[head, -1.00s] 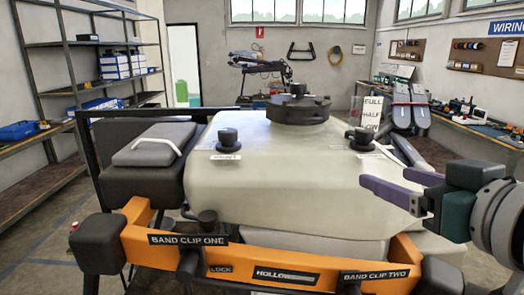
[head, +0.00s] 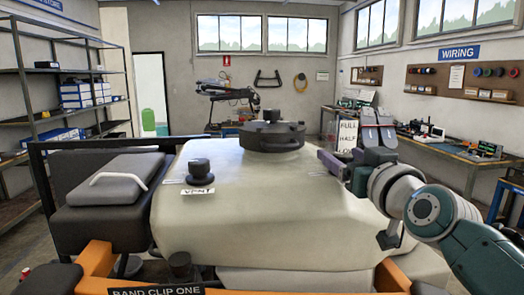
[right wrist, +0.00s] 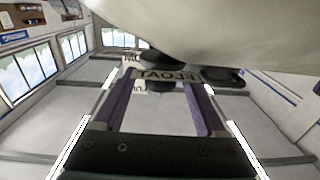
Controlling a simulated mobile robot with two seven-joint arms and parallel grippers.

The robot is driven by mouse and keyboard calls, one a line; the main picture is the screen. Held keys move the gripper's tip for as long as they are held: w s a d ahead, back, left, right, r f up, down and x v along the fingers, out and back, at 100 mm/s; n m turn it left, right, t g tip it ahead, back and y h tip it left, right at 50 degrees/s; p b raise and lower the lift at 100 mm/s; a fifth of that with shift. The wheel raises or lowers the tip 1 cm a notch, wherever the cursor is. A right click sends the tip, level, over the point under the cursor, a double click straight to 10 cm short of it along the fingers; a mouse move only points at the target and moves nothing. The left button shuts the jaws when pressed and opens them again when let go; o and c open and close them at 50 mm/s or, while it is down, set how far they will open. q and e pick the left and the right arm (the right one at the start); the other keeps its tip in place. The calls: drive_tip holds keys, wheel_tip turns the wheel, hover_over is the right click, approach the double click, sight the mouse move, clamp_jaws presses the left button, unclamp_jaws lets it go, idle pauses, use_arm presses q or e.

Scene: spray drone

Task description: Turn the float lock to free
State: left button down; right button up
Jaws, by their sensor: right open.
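The pale tank (head: 250,205) fills the middle of the head view. My right gripper (head: 335,160) is at the tank's upper right side, with its purple fingers pointing left. In the right wrist view the fingers (right wrist: 160,90) are apart, and an upside-down FLOAT label (right wrist: 165,77) shows between them. A dark, rounded knob-like part (right wrist: 160,57) shows beside the label, at the tank's edge. I cannot tell whether the fingers touch it. In the head view the float knob is hidden behind my right gripper and wrist. My left gripper is out of view.
A black round cap (head: 271,135) tops the tank, and a vent knob (head: 200,172) stands on its left. A black case (head: 105,195) sits left of the tank. An orange bar with a BAND CLIP ONE plate (head: 155,291) runs along the front. A sign (head: 347,135) stands behind my gripper.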

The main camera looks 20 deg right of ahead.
drive_tip(key=shift+w, duration=0.25)
clamp_jaws()
idle(0.5)
